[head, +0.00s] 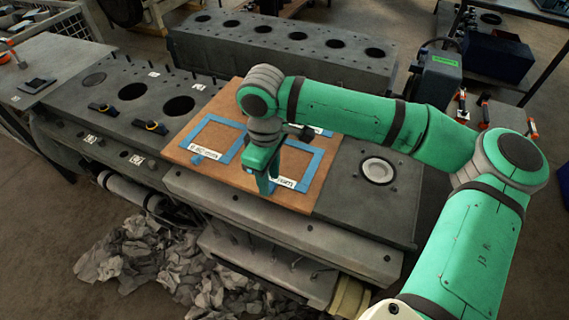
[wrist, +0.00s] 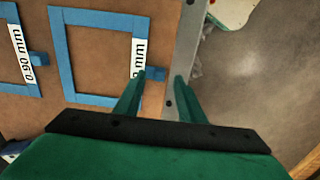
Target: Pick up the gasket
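Flat blue square frames with small tabs, which look like the gaskets, lie on a brown board (head: 177,154). One blue frame (wrist: 100,102) fills the middle left of the wrist view; its tab (wrist: 155,73) points toward the board's edge. Its label is partly hidden. Another frame (wrist: 32,93) beside it has a "0.90 mm" label. In the head view a frame (head: 315,170) lies right of my gripper (head: 268,188), and another frame (head: 238,147) lies left. My gripper points down at the board's near side. In the wrist view its fingers (wrist: 160,77) are apart, with the tab between the tips.
The board rests on a grey engine block (head: 350,220) with round bores. A second long block (head: 285,65) stands behind. A grey ledge (head: 330,245) runs along the front. Crumpled grey rags (head: 150,255) lie on the floor. A tool table stands at left.

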